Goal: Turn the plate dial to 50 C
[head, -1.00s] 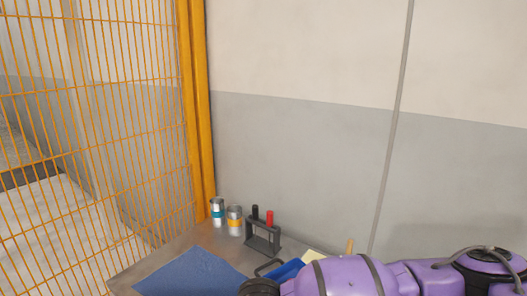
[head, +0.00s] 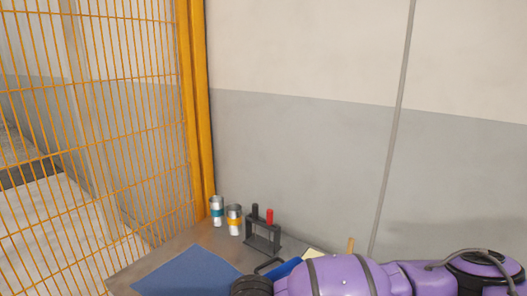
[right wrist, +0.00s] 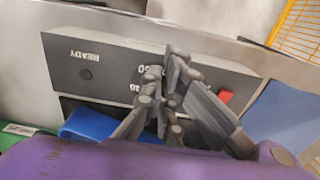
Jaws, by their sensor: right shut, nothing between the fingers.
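The plate's dark grey front panel (right wrist: 115,68) shows upside down in the right wrist view, with the word READY, a small dark round spot and partly covered white numerals. A red part (right wrist: 226,97) sits near its right end. My right gripper (right wrist: 166,80) is shut and empty in front of the numerals. Its fingers cover the place where the dial would be, so I cannot see the dial, its setting or any contact with it. In the head view my purple right arm hides the plate. My left gripper is not in view.
Two cans (head: 234,220) and a dark rack (head: 263,236) with a black and a red handle stand at the table's back. Yellow mesh fencing (head: 120,130) borders the left.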

